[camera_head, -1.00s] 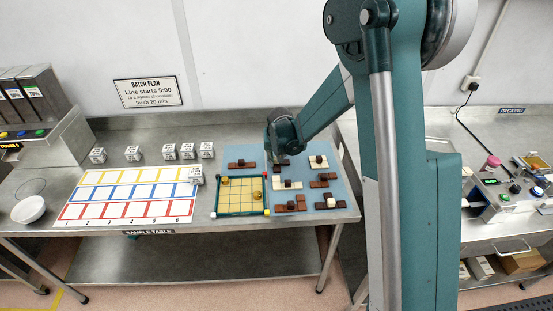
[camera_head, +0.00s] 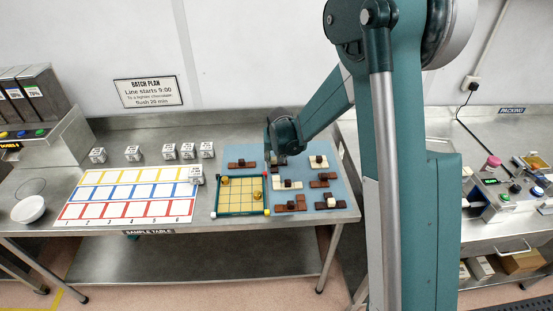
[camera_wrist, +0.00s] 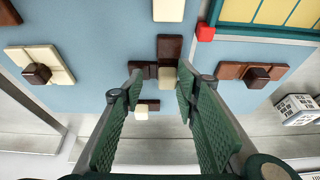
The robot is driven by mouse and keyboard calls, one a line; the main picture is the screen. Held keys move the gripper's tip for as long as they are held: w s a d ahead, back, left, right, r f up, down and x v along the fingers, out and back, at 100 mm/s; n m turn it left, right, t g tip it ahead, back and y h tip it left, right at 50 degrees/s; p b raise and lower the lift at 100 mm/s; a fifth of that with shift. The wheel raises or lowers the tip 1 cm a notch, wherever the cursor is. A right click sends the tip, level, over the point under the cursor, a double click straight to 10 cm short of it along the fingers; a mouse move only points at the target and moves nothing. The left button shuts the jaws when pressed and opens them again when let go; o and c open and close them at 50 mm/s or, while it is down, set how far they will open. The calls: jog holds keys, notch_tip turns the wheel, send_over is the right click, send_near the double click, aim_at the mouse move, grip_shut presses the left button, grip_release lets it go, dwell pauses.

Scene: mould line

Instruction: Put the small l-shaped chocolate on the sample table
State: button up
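A small L-shaped dark brown chocolate with a pale knob (camera_wrist: 169,47) lies on the blue mat (camera_wrist: 100,60) in the wrist view. In the head view my gripper (camera_head: 279,152) is over the back of the mat and mostly hides this piece. In the wrist view my gripper (camera_wrist: 160,88) is open, its green fingers on either side of the pale knob, with gaps showing. Whether the fingertips are level with the knob is unclear. The steel bench labelled SAMPLE TABLE (camera_head: 150,232) carries a white chart (camera_head: 125,200) with yellow, blue and red boxes.
Several other chocolates with knobs lie close by on the mat, such as a white one (camera_wrist: 62,62) and a brown one (camera_wrist: 231,70). A green-framed yellow grid tray (camera_head: 240,213) adjoins the mat. Several white labelled cubes (camera_head: 133,153) stand behind the chart, and one stands at its right edge.

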jog(key=v, duration=1.2)
dwell(0.3)
dwell(0.6)
jog(key=shift+r, duration=0.1)
jog(key=s+d+r+t, duration=0.1)
jog(key=s+d+r, duration=0.3)
jog(key=s+r, duration=0.4)
jog(key=s+d+r, duration=0.5)
jog(key=s+r, duration=0.1)
jog(key=s, duration=0.4)
jog(key=s+d+t, duration=0.1)
jog(key=s+d, duration=0.2)
jog(key=s, duration=0.8)
jog(key=s+d, duration=0.3)
jog(key=s, duration=0.8)
jog(key=shift+s+r+t, duration=0.3)
jog(key=shift+s+t, duration=0.1)
